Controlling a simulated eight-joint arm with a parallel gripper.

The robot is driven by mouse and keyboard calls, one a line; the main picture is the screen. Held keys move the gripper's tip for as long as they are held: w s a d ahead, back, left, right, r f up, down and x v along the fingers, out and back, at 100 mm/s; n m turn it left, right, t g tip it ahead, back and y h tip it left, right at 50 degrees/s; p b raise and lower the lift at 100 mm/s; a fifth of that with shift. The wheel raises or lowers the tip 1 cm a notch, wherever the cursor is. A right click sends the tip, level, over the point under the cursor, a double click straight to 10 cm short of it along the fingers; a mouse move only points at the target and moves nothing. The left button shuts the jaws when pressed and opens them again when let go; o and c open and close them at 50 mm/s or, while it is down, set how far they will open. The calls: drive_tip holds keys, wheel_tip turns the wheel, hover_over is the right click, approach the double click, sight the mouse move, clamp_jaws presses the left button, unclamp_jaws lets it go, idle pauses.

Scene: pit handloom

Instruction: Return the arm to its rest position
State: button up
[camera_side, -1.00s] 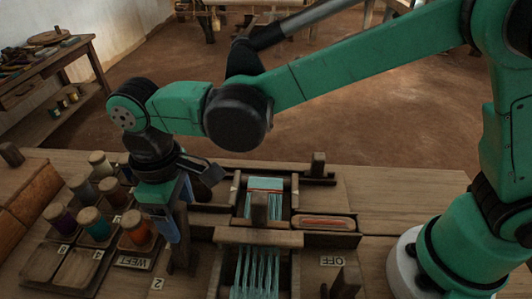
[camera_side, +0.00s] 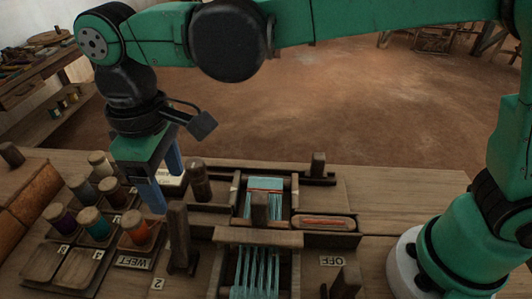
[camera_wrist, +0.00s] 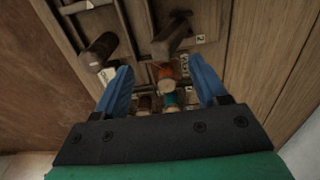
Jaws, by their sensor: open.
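My gripper (camera_side: 165,190) is raised over the back part of the spool rack, its blue fingers pointing down. In the wrist view its two fingers (camera_wrist: 162,82) stand apart with nothing held between them. The green arm reaches across from the right, above the bench. The orange spool (camera_side: 134,228) stands in the rack below and just in front of the fingers; it also shows in the wrist view (camera_wrist: 166,76). A dark wooden peg (camera_side: 199,180) stands to the right of the fingers, apart from them.
The loom with teal warp threads (camera_side: 262,262) is right of centre. An upright wooden post (camera_side: 179,236) stands between it and the rack. A shuttle with red thread (camera_side: 322,223) lies to the right. The rack holds several spools (camera_side: 80,187). The bench (camera_side: 390,195) is bare farther right.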

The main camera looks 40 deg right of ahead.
drive_tip(key=s+d+m+t, duration=0.1)
drive_tip(key=d+m+t, duration=0.1)
drive_tip(key=d, duration=0.6)
drive_tip(key=s+d+m+t, duration=0.1)
drive_tip(key=d+m, duration=0.3)
drive_tip(key=d, duration=0.4)
drive_tip(key=s+d+f+m+t, duration=0.1)
drive_tip(key=d+m+t, duration=0.2)
drive_tip(key=d, duration=0.6)
drive_tip(key=shift+s+t, duration=0.25)
drive_tip(key=shift+t, duration=0.35)
